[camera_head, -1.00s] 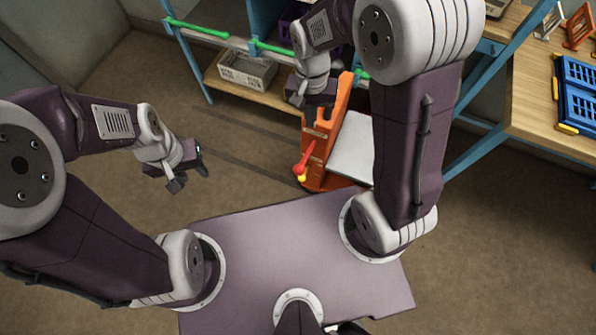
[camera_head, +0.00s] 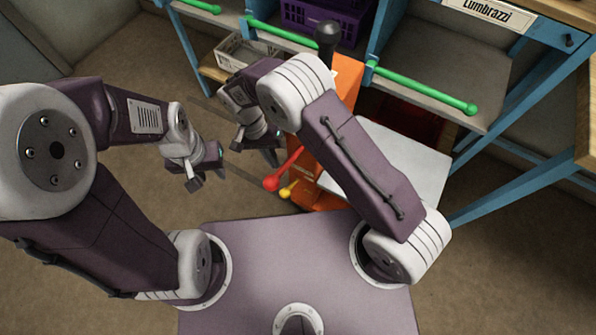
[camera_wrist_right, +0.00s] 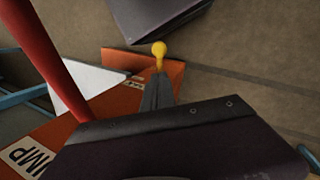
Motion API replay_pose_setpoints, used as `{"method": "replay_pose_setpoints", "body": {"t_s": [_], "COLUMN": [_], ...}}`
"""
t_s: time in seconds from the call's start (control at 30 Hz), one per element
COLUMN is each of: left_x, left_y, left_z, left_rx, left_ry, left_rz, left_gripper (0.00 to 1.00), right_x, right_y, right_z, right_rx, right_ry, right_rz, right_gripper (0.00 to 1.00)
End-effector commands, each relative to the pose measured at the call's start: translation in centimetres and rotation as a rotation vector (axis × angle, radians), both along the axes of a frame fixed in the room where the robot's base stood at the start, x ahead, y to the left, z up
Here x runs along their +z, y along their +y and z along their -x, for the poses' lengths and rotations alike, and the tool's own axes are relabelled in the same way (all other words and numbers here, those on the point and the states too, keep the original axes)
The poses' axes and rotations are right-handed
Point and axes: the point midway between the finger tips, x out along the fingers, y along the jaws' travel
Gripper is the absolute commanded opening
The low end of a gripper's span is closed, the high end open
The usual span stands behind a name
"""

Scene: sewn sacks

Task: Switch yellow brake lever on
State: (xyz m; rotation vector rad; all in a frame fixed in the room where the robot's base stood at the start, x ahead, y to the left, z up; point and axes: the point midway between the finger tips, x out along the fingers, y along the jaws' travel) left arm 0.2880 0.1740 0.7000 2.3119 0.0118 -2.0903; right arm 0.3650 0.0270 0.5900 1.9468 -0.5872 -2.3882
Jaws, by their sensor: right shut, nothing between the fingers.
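The yellow brake lever (camera_head: 288,190) is a short lever with a round knob, low on the front of an orange machine (camera_head: 325,190). Its yellow knob (camera_wrist_right: 159,49) shows in the right wrist view just beyond my fingertips. My right gripper (camera_head: 258,150) is shut and empty, above and left of the lever in the head view. In the wrist view its fingers (camera_wrist_right: 157,92) point at the knob and overlap the lever's lower part; I cannot tell whether they touch. My left gripper (camera_head: 207,178) hangs free to the left, away from the machine; its finger gap is unclear.
A red lever (camera_head: 284,170) with a round end stands close beside the yellow one; its shaft crosses the wrist view's left side (camera_wrist_right: 45,60). A white platform (camera_head: 405,160) lies right of it. Blue shelving with green rails (camera_head: 425,88) stands behind. Open floor lies left.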

Motion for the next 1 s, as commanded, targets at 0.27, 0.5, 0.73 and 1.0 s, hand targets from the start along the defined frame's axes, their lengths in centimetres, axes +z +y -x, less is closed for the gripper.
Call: {"method": "replay_pose_setpoints", "body": {"t_s": [0.27,0.5,0.73,1.0], "left_x": [0.0,-0.9,-2.4,-3.3], "left_y": [0.0,0.0,0.0,0.0], "left_z": [0.0,0.0,0.0,0.0], "left_rx": [0.001,0.001,0.001,0.001], "left_ry": [0.001,0.000,0.001,0.001], "left_rz": [0.000,0.000,0.000,0.000], "left_gripper": [0.36,0.36,0.36,0.36], "right_x": [0.0,-2.1,-6.5,-9.3], "right_y": [0.0,-0.5,-1.6,-2.3], "right_z": [0.0,0.5,1.6,2.3], "right_rx": [0.001,0.001,0.001,0.001], "right_ry": [0.000,0.003,0.003,0.001], "right_rz": [0.000,0.002,0.001,0.000], "right_gripper": [0.00,0.00,0.00,0.00]}}
